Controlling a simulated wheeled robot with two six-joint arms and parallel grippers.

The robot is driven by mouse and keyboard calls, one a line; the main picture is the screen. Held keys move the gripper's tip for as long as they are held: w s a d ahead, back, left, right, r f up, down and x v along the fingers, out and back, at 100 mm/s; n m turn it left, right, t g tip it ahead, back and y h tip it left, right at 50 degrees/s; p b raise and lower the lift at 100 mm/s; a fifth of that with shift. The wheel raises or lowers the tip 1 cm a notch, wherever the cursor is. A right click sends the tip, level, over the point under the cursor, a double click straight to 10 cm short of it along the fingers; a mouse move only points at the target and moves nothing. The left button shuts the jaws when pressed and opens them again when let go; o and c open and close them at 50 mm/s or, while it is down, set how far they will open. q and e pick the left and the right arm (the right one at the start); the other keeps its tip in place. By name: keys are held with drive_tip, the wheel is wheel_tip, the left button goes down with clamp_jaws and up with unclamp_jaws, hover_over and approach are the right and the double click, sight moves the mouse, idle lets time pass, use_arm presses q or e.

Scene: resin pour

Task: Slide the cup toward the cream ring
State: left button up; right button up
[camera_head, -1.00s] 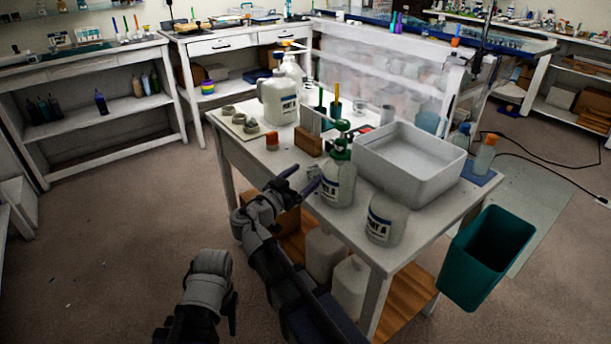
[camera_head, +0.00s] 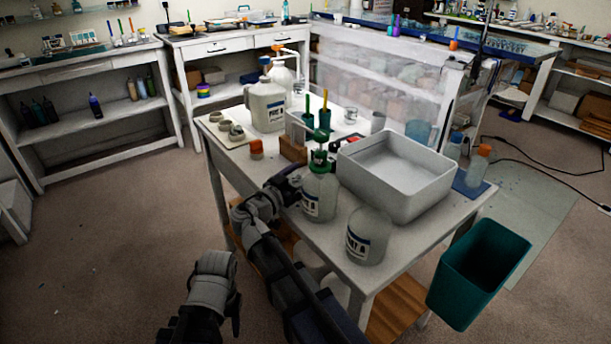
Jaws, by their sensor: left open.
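A clear cup (camera_head: 351,116) and a grey cup (camera_head: 378,121) stand farther back, apart from the gripper; I cannot tell which is the task's cup. Small pale ring-like pieces (camera_head: 236,132) lie on a light board at the table's far left; I cannot tell whether one is the cream ring.
A grey tub (camera_head: 397,172) fills the right of the table (camera_head: 330,250). A teal bin (camera_head: 478,272) is at right.

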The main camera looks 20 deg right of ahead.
use_arm(q)
drive_tip(key=shift+a, duration=0.1)
use_arm(e)
drive_tip(key=shift+a, duration=0.1)
drive_tip(key=c, duration=1.4)
